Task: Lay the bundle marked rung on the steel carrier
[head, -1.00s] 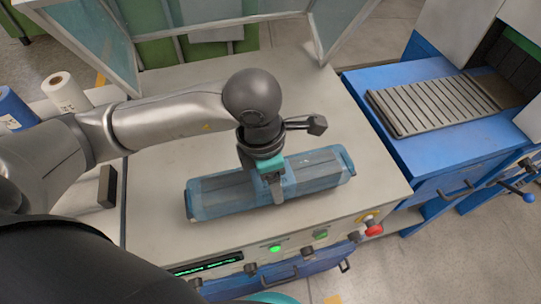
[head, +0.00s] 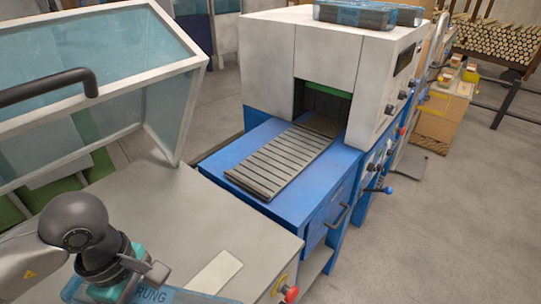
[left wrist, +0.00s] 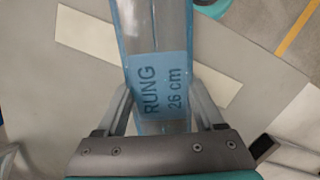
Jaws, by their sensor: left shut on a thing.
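The bundle marked RUNG (head: 178,297) is in clear blue wrap, cut off by the bottom edge of the head view. In the left wrist view the bundle (left wrist: 158,35) carries the label "RUNG 26 cm". My left gripper (left wrist: 162,112) is shut across it, one finger on each side. The bundle appears to be above the grey worktop. The steel carrier (head: 280,160) is a slatted plate on the blue machine table, beyond the worktop to the right. It is empty and apart from the bundle. My right gripper is not in view.
A pale strip (head: 215,272) lies on the grey worktop (head: 170,215). A raised glazed guard (head: 165,110) stands at the left. A white machine housing (head: 325,50) with a dark opening rises behind the carrier, with wrapped bundles (head: 370,14) on top. A red button (head: 290,293) sits at the worktop's front corner.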

